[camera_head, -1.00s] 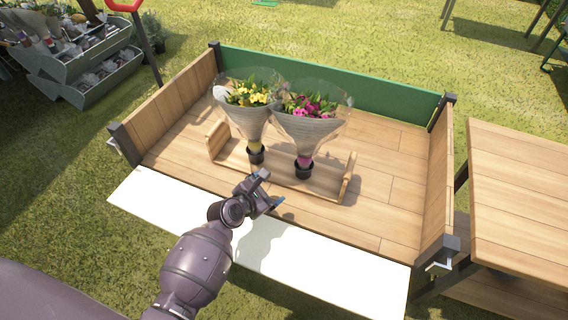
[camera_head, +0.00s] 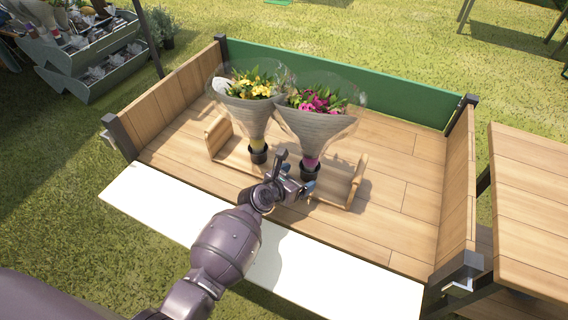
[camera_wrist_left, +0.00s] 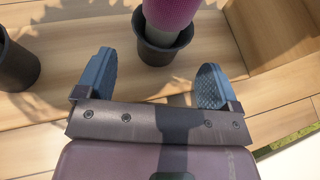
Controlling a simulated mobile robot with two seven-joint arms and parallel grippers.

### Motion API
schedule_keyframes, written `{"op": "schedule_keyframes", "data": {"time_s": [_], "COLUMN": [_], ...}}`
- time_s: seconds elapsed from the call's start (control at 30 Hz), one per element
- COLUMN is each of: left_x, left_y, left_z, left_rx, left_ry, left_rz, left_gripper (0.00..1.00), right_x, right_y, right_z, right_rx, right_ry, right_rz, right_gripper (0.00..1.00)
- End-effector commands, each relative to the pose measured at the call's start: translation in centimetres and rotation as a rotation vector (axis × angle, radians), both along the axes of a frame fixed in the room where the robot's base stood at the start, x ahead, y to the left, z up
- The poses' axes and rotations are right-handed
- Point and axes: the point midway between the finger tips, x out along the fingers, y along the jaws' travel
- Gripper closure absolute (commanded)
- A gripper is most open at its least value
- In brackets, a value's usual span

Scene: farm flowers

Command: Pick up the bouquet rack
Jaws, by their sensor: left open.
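The bouquet rack (camera_head: 232,158) is a low wooden tray with raised end boards, standing on the floor of a wooden cart bed. It holds a yellow bouquet (camera_head: 250,100) and a pink bouquet (camera_head: 316,120), both in clear and grey wrapping, each in a small black cup. My left gripper (camera_head: 300,177) is over the rack's front side, near the cup of the pink bouquet, and hides part of the rack. In the left wrist view the blue fingertips (camera_wrist_left: 155,85) are apart, with the black cup (camera_wrist_left: 163,48) just beyond them. The right gripper is out of view.
The cart has wooden side walls, a green back board (camera_head: 400,98) and a lowered white front flap (camera_head: 330,280). A wooden table (camera_head: 530,200) stands at right. Grey planter shelves (camera_head: 90,65) stand at back left. The cart floor right of the rack is clear.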

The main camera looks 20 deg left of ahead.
Motion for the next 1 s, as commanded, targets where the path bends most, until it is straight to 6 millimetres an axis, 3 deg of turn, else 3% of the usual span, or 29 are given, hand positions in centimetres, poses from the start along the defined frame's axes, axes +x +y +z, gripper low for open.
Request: {"op": "schedule_keyframes", "data": {"time_s": [0.2,0.4,0.73,1.0], "left_x": [2.0,3.8,4.3,4.3], "left_y": [-0.7,-1.2,-1.3,-1.3], "left_z": [-1.7,-2.1,-1.7,-1.7], "left_rx": [0.002,0.003,0.002,0.002], "left_ry": [0.009,0.004,-0.001,-0.001], "left_rz": [-0.002,0.001,0.001,0.000], "left_gripper": [0.13,0.13,0.13,0.54], "right_x": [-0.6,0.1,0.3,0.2], "right_y": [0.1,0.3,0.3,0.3], "right_z": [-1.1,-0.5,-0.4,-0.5], "right_rx": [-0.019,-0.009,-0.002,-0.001], "right_ry": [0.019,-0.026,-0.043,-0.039], "right_rz": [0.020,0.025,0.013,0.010], "right_gripper": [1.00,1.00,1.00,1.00]}}
